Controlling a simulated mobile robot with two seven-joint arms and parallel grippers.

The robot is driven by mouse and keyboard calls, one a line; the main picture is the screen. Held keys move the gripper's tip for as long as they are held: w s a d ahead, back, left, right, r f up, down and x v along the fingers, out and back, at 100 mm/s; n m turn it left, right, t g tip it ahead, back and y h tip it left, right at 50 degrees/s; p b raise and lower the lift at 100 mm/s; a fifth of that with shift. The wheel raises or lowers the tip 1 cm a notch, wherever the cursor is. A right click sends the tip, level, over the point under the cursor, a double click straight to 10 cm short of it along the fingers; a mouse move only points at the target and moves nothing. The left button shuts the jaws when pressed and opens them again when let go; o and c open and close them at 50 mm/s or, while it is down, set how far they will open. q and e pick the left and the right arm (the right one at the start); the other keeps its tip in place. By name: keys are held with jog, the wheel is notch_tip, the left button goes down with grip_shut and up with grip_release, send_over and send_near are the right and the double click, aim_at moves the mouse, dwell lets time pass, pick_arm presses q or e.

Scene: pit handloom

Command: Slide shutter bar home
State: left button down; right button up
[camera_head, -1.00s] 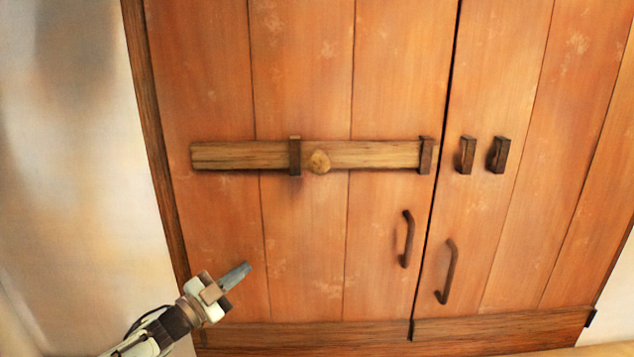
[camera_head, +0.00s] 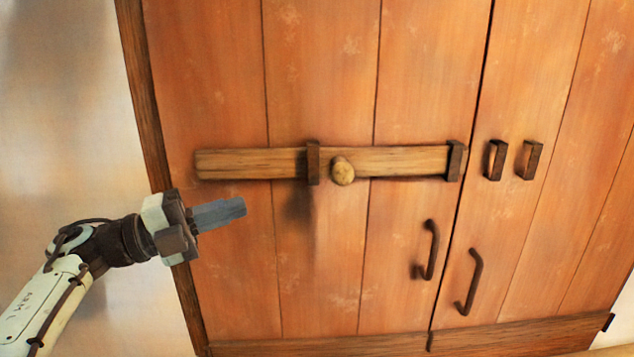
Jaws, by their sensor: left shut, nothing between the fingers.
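The wooden shutter bar (camera_head: 250,163) lies level across the left shutter (camera_head: 320,70). It runs through two dark brackets on that shutter, one near its middle (camera_head: 313,162) and one at the shutter's right edge (camera_head: 455,160). A round wooden knob (camera_head: 342,171) sticks out from the bar just right of the middle bracket. The bar's right end is at the edge bracket, left of the gap between the shutters. Two dark brackets (camera_head: 495,160) (camera_head: 529,160) on the right shutter are empty. My left gripper (camera_head: 243,207) is shut and empty, below the bar's left part and apart from it. My right gripper is out of view.
Two curved dark handles (camera_head: 431,250) (camera_head: 470,282) stick out below the bar, one on each shutter. A wooden frame post (camera_head: 150,130) and pale wall (camera_head: 60,110) are at the left. The space in front of the knob is clear.

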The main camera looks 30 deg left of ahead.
aim_at(333, 178)
pick_arm(q)
jog(key=shift+w+d, duration=0.1)
